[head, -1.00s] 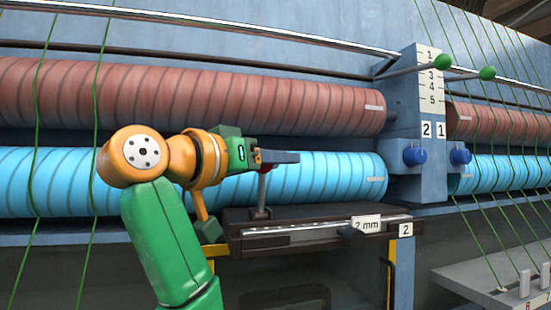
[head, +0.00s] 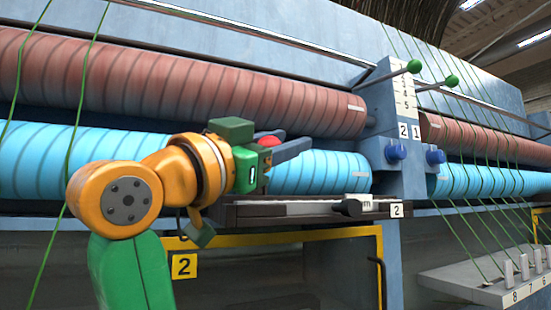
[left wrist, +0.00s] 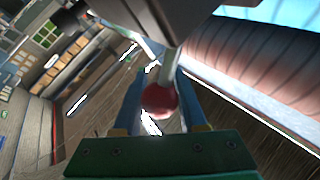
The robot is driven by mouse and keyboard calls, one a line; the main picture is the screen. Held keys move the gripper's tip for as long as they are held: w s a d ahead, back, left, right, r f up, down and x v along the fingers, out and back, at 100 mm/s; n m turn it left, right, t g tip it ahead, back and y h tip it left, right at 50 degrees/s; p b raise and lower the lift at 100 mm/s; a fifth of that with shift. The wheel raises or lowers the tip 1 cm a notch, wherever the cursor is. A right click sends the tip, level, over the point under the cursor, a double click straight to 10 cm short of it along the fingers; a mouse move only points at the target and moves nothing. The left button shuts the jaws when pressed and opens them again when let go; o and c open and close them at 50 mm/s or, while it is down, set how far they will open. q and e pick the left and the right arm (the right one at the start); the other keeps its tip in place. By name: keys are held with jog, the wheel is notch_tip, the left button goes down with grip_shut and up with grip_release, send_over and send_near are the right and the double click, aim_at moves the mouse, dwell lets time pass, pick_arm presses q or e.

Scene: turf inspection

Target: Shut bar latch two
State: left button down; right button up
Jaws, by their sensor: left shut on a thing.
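The latch's red ball knob (head: 268,141) shows between the blue fingers of my left gripper (head: 297,148). In the left wrist view the red knob (left wrist: 160,99) sits between the two fingers, on a pale lever stem (left wrist: 171,68). My left gripper is shut on it. In the head view the stem is hidden behind the gripper. Below lies the dark bar (head: 285,210) with a pale strip, a plate marked 2 (head: 396,210) at its right end and a partly covered mm tag (head: 362,200). I cannot tell the latch's exact angle. My right gripper is out of view.
Red (head: 190,85) and blue (head: 330,172) rollers run behind the gripper. A blue post (head: 397,181) with blue knobs and green-tipped levers stands right. A yellow frame (head: 290,236) marked 2 is below the bar. Green cords hang at left and right.

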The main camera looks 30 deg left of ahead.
pick_arm(q)
jog(key=f+m+h+b, duration=0.1)
jog(key=m+h, duration=0.1)
jog(key=m, duration=0.1)
jog(key=s+d+f+m+h+b, duration=0.1)
jog(key=f+m+h+b, duration=0.1)
jog(key=m, duration=0.1)
jog(key=s+d+f+m+h+b, duration=0.1)
jog(key=f+m+h, duration=0.1)
jog(key=m, duration=0.2)
jog(key=shift+d+h, duration=0.15)
jog(key=shift+h, duration=0.25)
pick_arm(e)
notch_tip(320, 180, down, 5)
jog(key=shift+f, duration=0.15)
pick_arm(q)
jog(key=shift+f, duration=0.1)
jog(key=shift+c, duration=2.3)
grip_release()
jog(key=shift+w, duration=0.1)
jog(key=shift+d, duration=0.1)
